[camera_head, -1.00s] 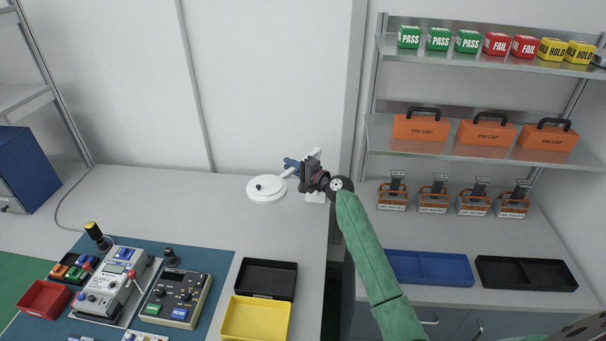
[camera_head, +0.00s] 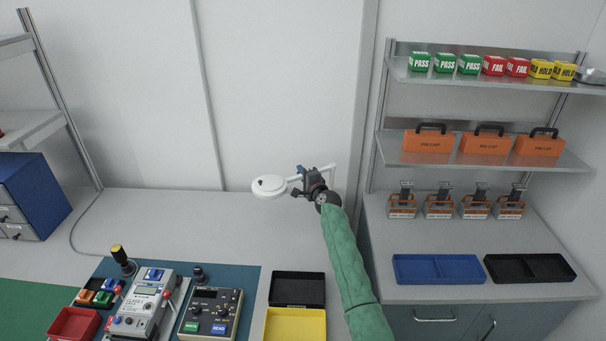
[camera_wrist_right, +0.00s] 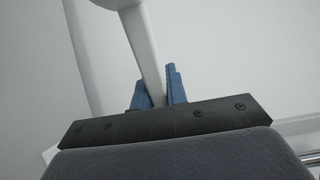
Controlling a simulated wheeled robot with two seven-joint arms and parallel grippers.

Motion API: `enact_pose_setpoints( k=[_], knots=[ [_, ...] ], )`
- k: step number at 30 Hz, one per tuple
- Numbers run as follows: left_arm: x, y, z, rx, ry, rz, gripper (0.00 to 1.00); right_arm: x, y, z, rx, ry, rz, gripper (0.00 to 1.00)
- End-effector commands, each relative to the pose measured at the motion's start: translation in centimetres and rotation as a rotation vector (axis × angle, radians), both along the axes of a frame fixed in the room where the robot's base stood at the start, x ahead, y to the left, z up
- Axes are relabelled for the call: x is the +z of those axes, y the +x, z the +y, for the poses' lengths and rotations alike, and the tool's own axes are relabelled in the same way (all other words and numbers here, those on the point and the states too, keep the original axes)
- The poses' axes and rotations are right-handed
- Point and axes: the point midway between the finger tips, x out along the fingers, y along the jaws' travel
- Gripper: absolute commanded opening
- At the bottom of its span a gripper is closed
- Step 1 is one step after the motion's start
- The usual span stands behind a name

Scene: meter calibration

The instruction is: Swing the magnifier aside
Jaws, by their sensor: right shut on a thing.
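The magnifier (camera_head: 269,186) is a white round head on a white arm, held over the back of the bench in the head view. My right gripper (camera_head: 300,184) is at the magnifier's arm, just right of the round head. In the right wrist view, the blue fingers (camera_wrist_right: 158,88) are shut around the white magnifier arm (camera_wrist_right: 141,48). The magnifier's base is partly hidden behind my right gripper and wrist. My left gripper is not in view.
A meter (camera_head: 144,303), a control box (camera_head: 211,314), a black tray (camera_head: 297,289) and a yellow tray (camera_head: 295,326) stand at the front. Shelves with orange cases (camera_head: 429,142) are at right. The grey bench (camera_head: 190,225) is clear behind the meter.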

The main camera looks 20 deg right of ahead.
Motion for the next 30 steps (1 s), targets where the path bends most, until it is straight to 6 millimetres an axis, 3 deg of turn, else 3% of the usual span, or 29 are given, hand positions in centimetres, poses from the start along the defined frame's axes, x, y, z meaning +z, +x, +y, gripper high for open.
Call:
enact_pose_setpoints(
  k=[9,10,12,13,23,26,30],
  knots=[
    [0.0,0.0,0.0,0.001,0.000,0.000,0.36,0.4,0.1,-0.1,-0.003,0.000,-0.006,0.00],
    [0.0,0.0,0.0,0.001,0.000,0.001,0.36,0.4,0.1,-0.1,-0.003,0.000,-0.006,0.20],
    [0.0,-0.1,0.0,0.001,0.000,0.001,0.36,0.4,0.1,-0.1,-0.003,0.000,-0.005,0.34],
    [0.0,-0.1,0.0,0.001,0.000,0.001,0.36,0.4,0.1,-0.1,-0.003,0.000,-0.005,0.36],
    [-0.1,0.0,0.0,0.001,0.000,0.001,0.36,0.1,-0.2,-0.1,-0.001,0.001,-0.003,0.36],
    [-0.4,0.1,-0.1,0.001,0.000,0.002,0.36,-0.2,-1.1,-0.2,-0.001,0.001,-0.003,0.36],
    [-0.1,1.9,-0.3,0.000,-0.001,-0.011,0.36,-0.3,-3.2,-0.6,-0.002,0.001,-0.003,0.36]
  ],
)
